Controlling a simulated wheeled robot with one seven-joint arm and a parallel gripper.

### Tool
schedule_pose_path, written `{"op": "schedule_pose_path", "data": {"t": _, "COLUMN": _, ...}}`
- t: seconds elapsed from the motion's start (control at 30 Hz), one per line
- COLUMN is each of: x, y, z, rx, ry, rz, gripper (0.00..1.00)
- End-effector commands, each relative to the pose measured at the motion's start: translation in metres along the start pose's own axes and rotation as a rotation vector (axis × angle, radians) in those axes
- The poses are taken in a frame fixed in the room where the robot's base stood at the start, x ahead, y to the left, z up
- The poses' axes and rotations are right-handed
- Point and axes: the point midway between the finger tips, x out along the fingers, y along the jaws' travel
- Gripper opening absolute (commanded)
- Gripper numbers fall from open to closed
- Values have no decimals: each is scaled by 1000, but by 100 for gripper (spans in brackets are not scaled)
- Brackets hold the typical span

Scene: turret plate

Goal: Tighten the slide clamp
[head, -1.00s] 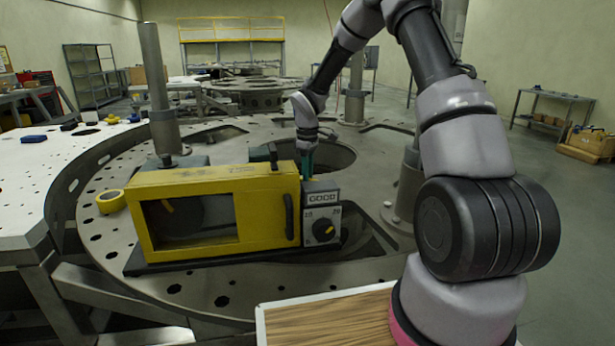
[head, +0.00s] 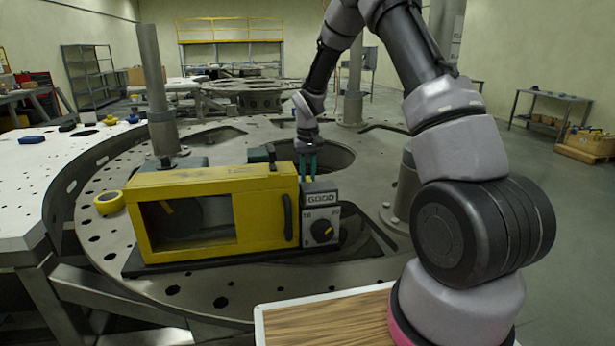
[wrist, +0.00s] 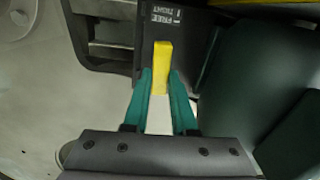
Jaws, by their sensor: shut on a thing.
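The slide clamp's yellow lever (wrist: 162,66) shows in the wrist view, standing out from a dark plate with a printed label (wrist: 165,18) that seems to read FREE and TIGHT. My gripper (wrist: 160,84) has its teal fingers on either side of the lever and is shut on it. In the head view my gripper (head: 307,172) points down behind the grey dial box, at the right end of the yellow-framed machine (head: 268,212). The lever itself is hidden in the head view.
The grey box has a dial (head: 322,230) and a small display (head: 320,198). A yellow tape roll (head: 109,203) lies left of the machine on the round turret plate (head: 95,245). Steel posts (head: 158,90) rise from the plate. A wooden-topped surface (head: 320,322) is in front.

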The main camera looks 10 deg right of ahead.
Motion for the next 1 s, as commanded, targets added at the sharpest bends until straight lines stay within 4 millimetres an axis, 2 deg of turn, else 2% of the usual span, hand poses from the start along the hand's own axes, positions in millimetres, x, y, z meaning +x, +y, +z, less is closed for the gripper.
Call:
{"op": "schedule_pose_path", "data": {"t": 0.3, "x": -1, "y": 1, "z": -1, "rx": 81, "ry": 4, "rz": 0, "gripper": 0}}
{"op": "schedule_pose_path", "data": {"t": 0.73, "x": -1, "y": 1, "z": -1, "rx": 90, "ry": 3, "rz": 0, "gripper": 0}}
{"op": "schedule_pose_path", "data": {"t": 0.77, "x": -1, "y": 1, "z": -1, "rx": 90, "ry": 3, "rz": 0, "gripper": 29}}
{"op": "schedule_pose_path", "data": {"t": 0.8, "x": -1, "y": 1, "z": -1, "rx": 90, "ry": 3, "rz": 0, "gripper": 44}}
{"op": "schedule_pose_path", "data": {"t": 0.83, "x": -1, "y": 1, "z": -1, "rx": 90, "ry": 3, "rz": 0, "gripper": 55}}
{"op": "schedule_pose_path", "data": {"t": 1.0, "x": 0, "y": 1, "z": 0, "rx": 89, "ry": 2, "rz": 0, "gripper": 55}}
